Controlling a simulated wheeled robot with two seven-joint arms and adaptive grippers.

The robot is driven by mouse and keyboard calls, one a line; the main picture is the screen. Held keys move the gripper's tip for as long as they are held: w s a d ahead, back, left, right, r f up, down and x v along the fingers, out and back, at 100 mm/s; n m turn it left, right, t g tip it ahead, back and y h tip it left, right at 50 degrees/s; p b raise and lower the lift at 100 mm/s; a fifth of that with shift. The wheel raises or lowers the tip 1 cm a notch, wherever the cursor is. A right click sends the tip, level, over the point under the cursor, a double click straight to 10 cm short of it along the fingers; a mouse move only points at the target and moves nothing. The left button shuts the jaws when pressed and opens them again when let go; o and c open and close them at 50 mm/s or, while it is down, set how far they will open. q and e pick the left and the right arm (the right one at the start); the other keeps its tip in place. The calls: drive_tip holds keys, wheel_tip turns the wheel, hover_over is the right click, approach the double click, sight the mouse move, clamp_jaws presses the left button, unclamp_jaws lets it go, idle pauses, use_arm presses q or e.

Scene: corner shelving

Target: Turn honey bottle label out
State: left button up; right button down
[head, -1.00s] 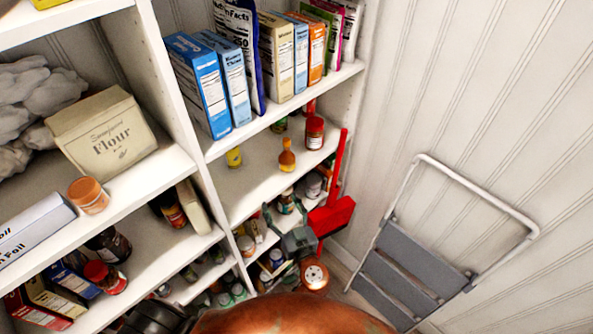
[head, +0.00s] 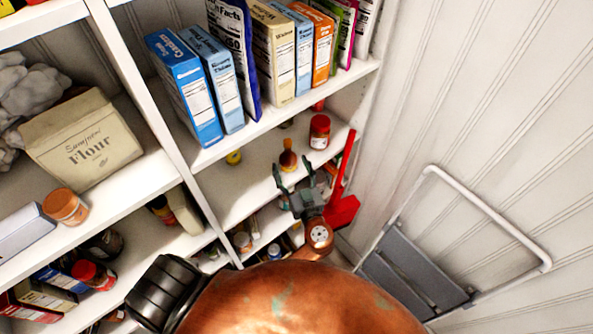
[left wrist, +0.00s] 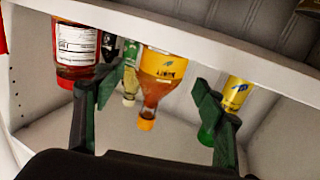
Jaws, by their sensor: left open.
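The honey bottle (head: 288,158), amber with an orange cap, stands on the middle shelf right of the corner upright. In the left wrist view, which is upside down, the honey bottle (left wrist: 160,70) shows a yellow label with dark print facing the camera. My left gripper (head: 293,178) is open in front of the bottle. In the left wrist view the open fingers of the left gripper (left wrist: 155,92) lie to either side of the bottle, with nothing held. Whether they reach around it cannot be told. My right gripper is not in view.
A red dustpan (head: 343,208) is close beside my gripper. Boxes (head: 185,90) fill the shelf above. A folded step stool (head: 420,275) leans at the wall.

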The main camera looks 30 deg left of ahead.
sight(291, 165)
use_arm(q)
drive_tip(key=shift+p+x, duration=0.35)
drive_tip(key=shift+x, duration=0.9)
drive_tip(key=shift+w+a, duration=0.2)
drive_tip(key=shift+w, duration=0.1)
drive_tip(key=c, duration=1.2)
drive_tip(key=shift+f, duration=0.1)
clamp_jaws()
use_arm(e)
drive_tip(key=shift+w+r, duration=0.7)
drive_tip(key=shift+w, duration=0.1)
